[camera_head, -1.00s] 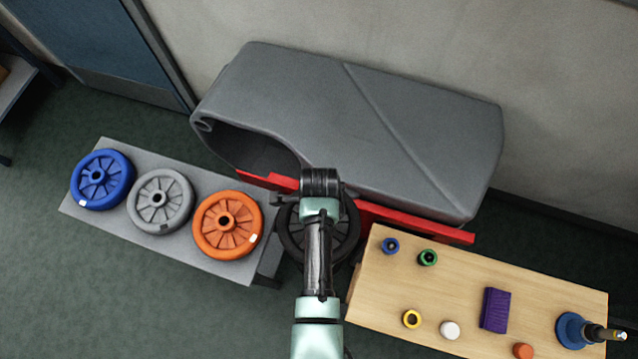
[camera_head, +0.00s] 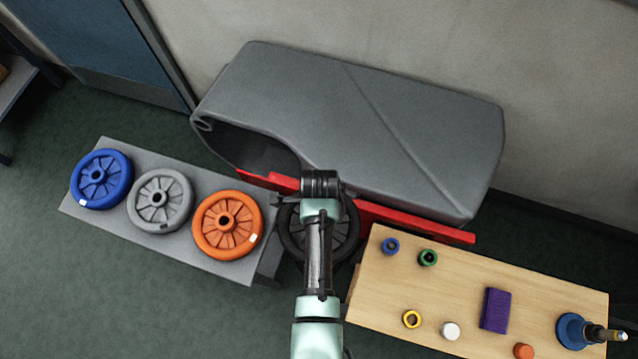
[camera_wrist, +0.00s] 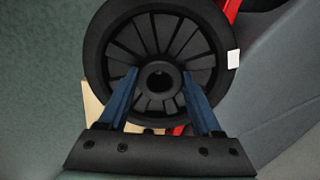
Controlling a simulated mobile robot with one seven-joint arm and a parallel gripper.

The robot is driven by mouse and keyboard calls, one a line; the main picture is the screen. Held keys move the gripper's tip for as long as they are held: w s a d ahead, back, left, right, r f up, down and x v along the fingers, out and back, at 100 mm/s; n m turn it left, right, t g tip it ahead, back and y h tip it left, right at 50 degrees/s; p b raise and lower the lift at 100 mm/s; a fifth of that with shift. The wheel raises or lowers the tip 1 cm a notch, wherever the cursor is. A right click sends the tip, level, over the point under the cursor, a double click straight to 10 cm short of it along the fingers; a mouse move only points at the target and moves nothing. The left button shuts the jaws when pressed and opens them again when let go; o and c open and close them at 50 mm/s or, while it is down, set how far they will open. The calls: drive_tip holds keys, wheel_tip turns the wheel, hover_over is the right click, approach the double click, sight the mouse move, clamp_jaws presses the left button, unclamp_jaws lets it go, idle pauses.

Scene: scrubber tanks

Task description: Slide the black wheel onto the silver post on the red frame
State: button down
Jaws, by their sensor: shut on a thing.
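The black wheel (camera_head: 347,238) is beside the red frame (camera_head: 415,222), partly hidden under my arm in the head view. In the wrist view the black wheel (camera_wrist: 160,35) faces the camera, with a dark centre hole and a white patch on its right rim. My gripper (camera_wrist: 160,85) has its two blue fingers on either side of the wheel's hub and is shut on it. The red frame also shows at the upper right of the wrist view (camera_wrist: 232,10). I cannot see the silver post; the wheel or my arm may hide it.
A large grey tank (camera_head: 350,120) stands above the red frame. A grey bench (camera_head: 110,222) at left holds blue, grey and orange wheels. A wooden table (camera_head: 380,290) close on the right holds several small rings, caps, a purple block and a blue-based tool.

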drive_tip(key=shift+w+f, duration=0.1)
drive_tip(key=shift+f, duration=0.15)
drive_tip(key=shift+f, duration=0.1)
idle(0.3)
drive_tip(key=shift+f+b, duration=0.75)
drive_tip(key=shift+f, duration=0.05)
drive_tip(key=shift+f+b, duration=1.1)
drive_tip(key=shift+f, duration=0.5)
idle(1.0)
drive_tip(key=shift+f, duration=0.75)
idle(2.7)
unclamp_jaws()
